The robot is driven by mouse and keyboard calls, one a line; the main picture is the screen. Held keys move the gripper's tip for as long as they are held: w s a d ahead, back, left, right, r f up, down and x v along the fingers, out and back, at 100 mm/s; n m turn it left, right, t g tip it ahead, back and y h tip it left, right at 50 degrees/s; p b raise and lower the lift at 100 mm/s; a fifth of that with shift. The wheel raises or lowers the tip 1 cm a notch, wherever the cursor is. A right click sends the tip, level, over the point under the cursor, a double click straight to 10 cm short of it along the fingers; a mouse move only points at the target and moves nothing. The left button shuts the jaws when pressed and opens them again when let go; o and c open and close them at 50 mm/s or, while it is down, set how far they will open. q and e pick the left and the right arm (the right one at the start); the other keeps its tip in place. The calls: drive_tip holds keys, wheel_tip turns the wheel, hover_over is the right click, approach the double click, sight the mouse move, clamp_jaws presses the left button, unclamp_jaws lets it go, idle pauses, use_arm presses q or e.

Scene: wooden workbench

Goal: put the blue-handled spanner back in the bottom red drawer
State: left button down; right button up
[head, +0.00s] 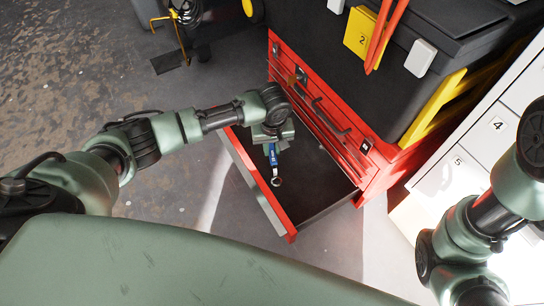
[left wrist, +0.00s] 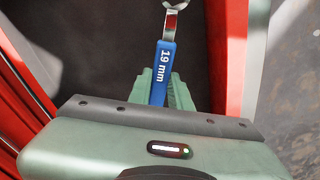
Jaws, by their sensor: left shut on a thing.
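The blue-handled spanner (head: 273,160) hangs from my left gripper (head: 271,143) above the open bottom red drawer (head: 262,186). In the left wrist view, the spanner's blue handle (left wrist: 163,68) reads "19 mm" and sits between the green fingers of my left gripper (left wrist: 165,88), which is shut on it. The silver ring end points away from the gripper, over the dark drawer floor (left wrist: 110,35). I cannot tell how far the spanner is above the floor. The visible drawer floor looks empty. My right arm shows at the right edge of the head view, but its gripper is out of view.
The red tool chest (head: 375,178) stands behind the drawer with a black case (head: 345,75) on top. A white cabinet (head: 465,165) with numbered drawers is to the right. Open floor (head: 60,90) lies to the left.

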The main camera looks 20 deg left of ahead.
sight(272, 151)
use_arm(q)
wheel_tip(272, 151, down, 4)
drive_tip(key=shift+r+b, duration=0.25)
drive_tip(key=shift+b, duration=0.85)
drive_tip(key=shift+r, duration=0.2)
drive_tip(key=shift+f, duration=0.15)
drive_tip(key=c, duration=1.3)
unclamp_jaws()
